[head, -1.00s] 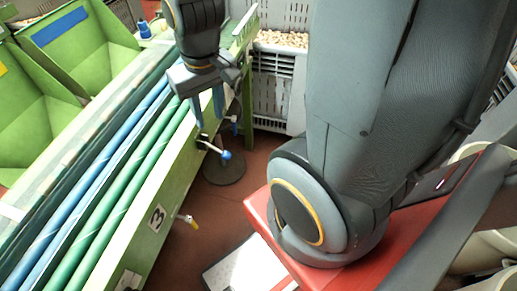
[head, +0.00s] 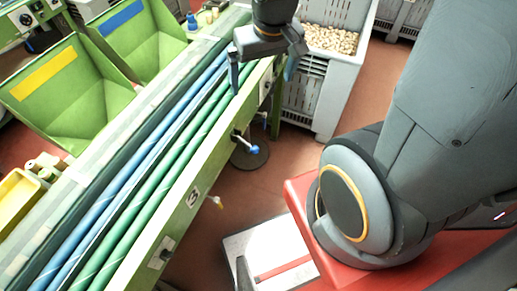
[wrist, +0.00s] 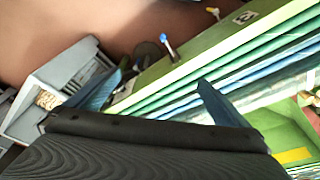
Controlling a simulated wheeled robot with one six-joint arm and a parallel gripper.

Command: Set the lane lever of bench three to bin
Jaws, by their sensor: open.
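The green bench (head: 222,150) carries a number 3 plate (head: 193,196) on its side. A lever with a blue ball knob (head: 253,149) sticks out from that side, beyond the plate. A smaller lever with a yellow tip (head: 217,203) sits near the plate. In the wrist view the blue knob (wrist: 163,38), the yellow tip (wrist: 213,11) and the plate (wrist: 245,17) all show. My gripper (head: 262,78) is open and empty, fingers down, over the far end of the bench. It is apart from both levers. Lettering by the levers is too small to read.
Green and blue rollers (head: 165,165) run along the bench. Green hoppers with a yellow stripe (head: 45,73) and a blue stripe (head: 120,17) stand left. A grey crate (head: 322,90) of corks stands behind the far end. Red-brown floor (head: 285,165) is open beside the levers.

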